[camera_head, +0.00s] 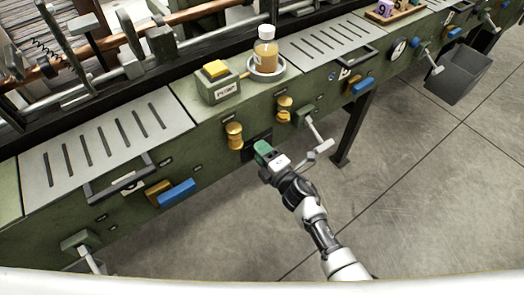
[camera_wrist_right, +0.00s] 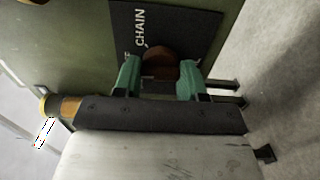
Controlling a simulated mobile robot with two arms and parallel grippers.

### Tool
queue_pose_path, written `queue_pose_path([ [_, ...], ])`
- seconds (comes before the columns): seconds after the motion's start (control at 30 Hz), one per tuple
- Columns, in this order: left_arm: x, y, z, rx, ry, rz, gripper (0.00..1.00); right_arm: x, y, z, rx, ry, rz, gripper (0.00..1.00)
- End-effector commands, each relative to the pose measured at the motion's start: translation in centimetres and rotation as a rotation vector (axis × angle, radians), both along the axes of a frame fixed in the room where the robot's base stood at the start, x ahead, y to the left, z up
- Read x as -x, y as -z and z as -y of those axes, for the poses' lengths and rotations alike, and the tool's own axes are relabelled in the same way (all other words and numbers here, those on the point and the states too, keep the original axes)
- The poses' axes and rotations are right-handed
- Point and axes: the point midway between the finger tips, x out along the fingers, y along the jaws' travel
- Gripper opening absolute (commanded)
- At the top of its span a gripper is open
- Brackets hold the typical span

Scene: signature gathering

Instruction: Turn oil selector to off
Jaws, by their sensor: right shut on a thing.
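The oil selector shows in the right wrist view as a round brown knob (camera_wrist_right: 158,60) on a black plate (camera_wrist_right: 190,25) with the word "CHAIN" on it. My right gripper (camera_wrist_right: 160,76) has its two green fingers on either side of the knob and is shut on it. In the head view, my right gripper (camera_head: 263,152) reaches the front face of the green machine. It hides most of the selector there; only part of the dark plate (camera_head: 258,137) shows. The knob's pointing direction cannot be made out. My left gripper is not in view.
The green machine (camera_head: 135,202) runs diagonally across the view. Brass knobs (camera_head: 235,135) and a grey lever (camera_head: 317,131) are close to my right gripper. A yellow-button pump box (camera_head: 217,80) and a bottle (camera_head: 265,50) stand on top. The floor (camera_head: 420,200) in front is clear.

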Motion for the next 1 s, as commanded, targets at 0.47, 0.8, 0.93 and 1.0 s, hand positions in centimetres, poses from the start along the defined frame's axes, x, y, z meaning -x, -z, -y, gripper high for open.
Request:
queue_pose_path([
  [0.47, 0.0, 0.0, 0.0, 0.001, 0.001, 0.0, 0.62, 0.1, 0.2, 0.0, -0.005, 0.0, -0.007, 0.47],
  [0.8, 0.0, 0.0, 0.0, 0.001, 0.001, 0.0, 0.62, 0.0, 0.0, 0.0, -0.005, 0.0, -0.005, 0.66],
  [0.93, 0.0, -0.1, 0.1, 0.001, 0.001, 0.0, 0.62, 0.4, 0.1, 0.3, -0.004, 0.0, -0.004, 0.66],
  [1.0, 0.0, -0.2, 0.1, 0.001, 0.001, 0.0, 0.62, 1.0, 0.1, 0.8, -0.003, 0.001, -0.006, 0.66],
])
